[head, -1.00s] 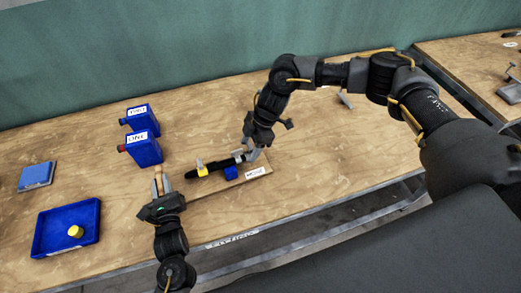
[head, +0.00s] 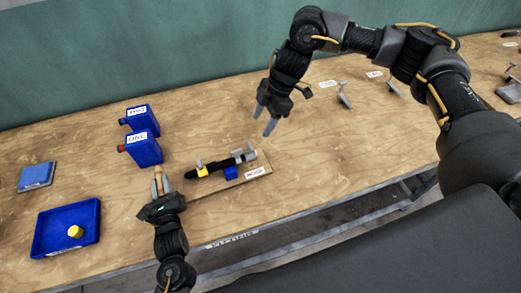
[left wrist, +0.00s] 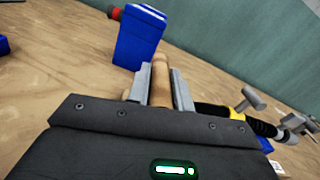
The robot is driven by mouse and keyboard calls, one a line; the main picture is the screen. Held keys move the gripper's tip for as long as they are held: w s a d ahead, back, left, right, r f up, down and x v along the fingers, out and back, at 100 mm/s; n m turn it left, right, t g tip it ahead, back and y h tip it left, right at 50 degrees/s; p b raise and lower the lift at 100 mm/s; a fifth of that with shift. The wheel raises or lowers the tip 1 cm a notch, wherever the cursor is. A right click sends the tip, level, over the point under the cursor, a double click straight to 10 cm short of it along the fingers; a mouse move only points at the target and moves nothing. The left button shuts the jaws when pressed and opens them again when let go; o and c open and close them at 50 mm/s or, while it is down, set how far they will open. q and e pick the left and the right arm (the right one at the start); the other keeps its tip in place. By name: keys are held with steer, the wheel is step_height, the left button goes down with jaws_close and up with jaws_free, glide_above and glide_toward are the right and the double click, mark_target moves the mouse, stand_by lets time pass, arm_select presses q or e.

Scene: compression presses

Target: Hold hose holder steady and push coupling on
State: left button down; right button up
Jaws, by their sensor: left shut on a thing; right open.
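The hose holder (head: 205,189) is a wooden board near the table's front edge. A black hose (head: 217,164) lies along it, with a yellow clamp (head: 202,173) and a blue support (head: 231,173). A grey coupling (head: 246,155) is at the hose's right end; how far on it sits is too small to tell. My left gripper (head: 160,183) is shut on the holder's upright wooden handle, whose peg shows between the fingers in the left wrist view (left wrist: 159,78). My right gripper (head: 265,119) is open and empty, raised above and beyond the coupling.
Two blue bottles (head: 144,149) with red caps stand behind the left gripper. A blue tray (head: 66,246) holding a yellow piece (head: 75,231) is at the left, with a blue block (head: 36,175) beyond. Grey tools (head: 344,97) lie at the back right. The table's middle right is clear.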

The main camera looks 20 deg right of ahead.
arm_select(q)
steer(key=c, duration=1.2)
jaws_free()
steer(key=shift+o, duration=0.2)
steer(key=shift+s, duration=0.1)
